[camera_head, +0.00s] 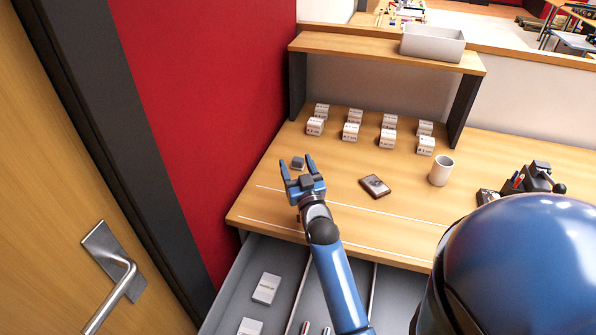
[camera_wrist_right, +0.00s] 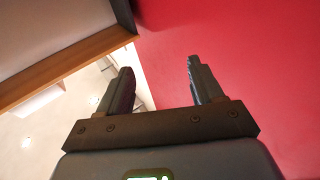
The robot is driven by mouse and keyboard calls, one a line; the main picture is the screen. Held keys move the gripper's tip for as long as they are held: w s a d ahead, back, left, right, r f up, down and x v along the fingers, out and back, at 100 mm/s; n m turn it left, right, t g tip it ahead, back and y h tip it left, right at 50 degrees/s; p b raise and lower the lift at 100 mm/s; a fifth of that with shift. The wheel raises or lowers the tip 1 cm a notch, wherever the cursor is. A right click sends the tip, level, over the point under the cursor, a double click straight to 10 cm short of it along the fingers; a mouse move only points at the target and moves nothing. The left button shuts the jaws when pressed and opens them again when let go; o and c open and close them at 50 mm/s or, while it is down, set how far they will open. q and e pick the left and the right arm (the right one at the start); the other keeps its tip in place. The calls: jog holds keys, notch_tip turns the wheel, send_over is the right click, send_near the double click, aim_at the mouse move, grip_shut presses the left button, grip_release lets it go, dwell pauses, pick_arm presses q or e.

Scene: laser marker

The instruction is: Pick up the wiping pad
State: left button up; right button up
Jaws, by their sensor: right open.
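A small dark grey block, which looks like the wiping pad (camera_head: 298,162), lies on the wooden desk towards its left side. My right gripper (camera_head: 297,168) is open, its two fingers pointing away from me, and the block shows between the fingertips in the head view. I cannot tell how high the gripper is above the desk. In the right wrist view, the open fingers (camera_wrist_right: 160,85) have nothing between them and the block does not show. My left gripper is not in view.
A dark flat item (camera_head: 375,185) lies right of my gripper, with a white cup (camera_head: 441,170) beyond it. Several small white boxes (camera_head: 351,131) stand behind, under a wooden shelf (camera_head: 385,48). A red wall (camera_head: 210,100) borders the left. An open drawer (camera_head: 238,290) is below.

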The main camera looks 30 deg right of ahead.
jog(key=w+d+r+n+g+y+b, duration=0.4)
jog(key=w+d+g+b, duration=0.3)
jog(key=w+d, duration=1)
jog(key=n+g+y, duration=0.4)
jog(key=n+g, duration=0.2)
jog(key=g, duration=0.3)
send_near(298, 159)
jog(key=x, duration=0.4)
jog(key=shift+s+a+f, duration=0.15)
jog(key=shift+s+f, duration=0.05)
jog(key=shift+s, duration=0.1)
jog(key=shift+w+b+x, duration=0.15)
jog(key=shift+x, duration=1.35)
jog(key=shift+w+b+x, duration=0.15)
jog(key=shift+w+x, duration=0.05)
jog(key=shift+x, duration=1.35)
jog(key=shift+r, duration=0.1)
jog(key=c, duration=1.1)
